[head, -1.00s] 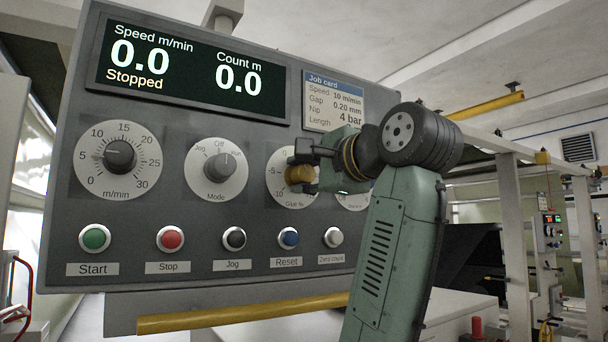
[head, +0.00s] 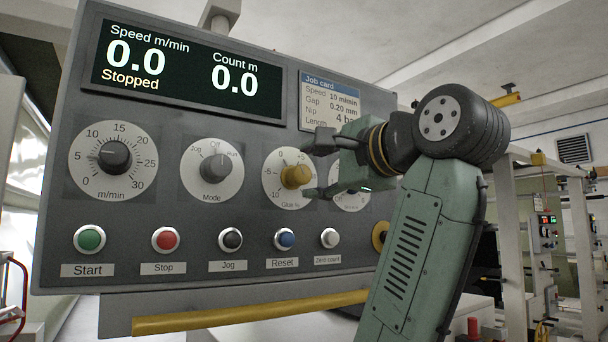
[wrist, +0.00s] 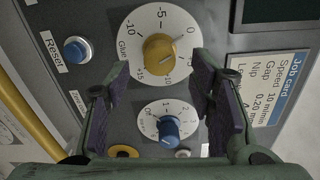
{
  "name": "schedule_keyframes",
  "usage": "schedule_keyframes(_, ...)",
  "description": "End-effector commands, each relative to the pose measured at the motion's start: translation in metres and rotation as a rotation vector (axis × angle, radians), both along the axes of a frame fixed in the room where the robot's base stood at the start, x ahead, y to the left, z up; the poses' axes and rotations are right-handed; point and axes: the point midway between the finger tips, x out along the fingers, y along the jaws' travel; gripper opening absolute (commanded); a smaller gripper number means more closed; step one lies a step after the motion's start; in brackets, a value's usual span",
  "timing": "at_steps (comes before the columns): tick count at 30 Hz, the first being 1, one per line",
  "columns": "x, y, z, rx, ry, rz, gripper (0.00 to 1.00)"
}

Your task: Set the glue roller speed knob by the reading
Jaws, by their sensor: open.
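The yellow glue knob (head: 296,176) sits on a white dial marked "Glue %" on the grey panel. In the wrist view the knob (wrist: 158,52) is fully visible, and its mark appears to point toward 0; the exact setting is hard to read. My gripper (head: 322,167) is open in front of the panel, just right of the knob in the head view. In the wrist view its fingers (wrist: 160,78) are apart, with the knob beyond them and nothing between the pads. The display (head: 190,68) reads speed 0.0 m/min, "Stopped", count 0.0 m.
A blue knob (wrist: 169,131) on a smaller dial is beside the glue dial. The speed knob (head: 115,156) points near 5; the mode knob (head: 214,168) is beside it. Several push buttons, including blue Reset (head: 284,239), line the lower panel. The job card (head: 330,101) reads 10 m/min.

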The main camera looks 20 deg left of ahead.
Motion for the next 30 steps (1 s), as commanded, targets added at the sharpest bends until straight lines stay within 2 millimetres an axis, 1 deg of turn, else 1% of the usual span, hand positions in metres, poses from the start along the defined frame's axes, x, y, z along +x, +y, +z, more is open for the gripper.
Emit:
schedule_keyframes(1, -0.008, -0.011, 0.001, 0.002, -0.003, -0.001, 0.49)
schedule_keyframes(4, -0.022, -0.029, 0.001, 0.002, -0.002, -0.003, 0.49)
schedule_keyframes(6, -0.029, -0.039, 0.000, 0.001, -0.001, -0.004, 0.49)
schedule_keyframes(9, -0.034, -0.047, 0.000, 0.000, -0.001, -0.006, 0.49)
schedule_keyframes(15, -0.041, -0.054, 0.000, 0.000, 0.001, -0.002, 0.49)
schedule_keyframes(30, -0.041, -0.054, 0.000, 0.000, 0.002, -0.001, 0.49)
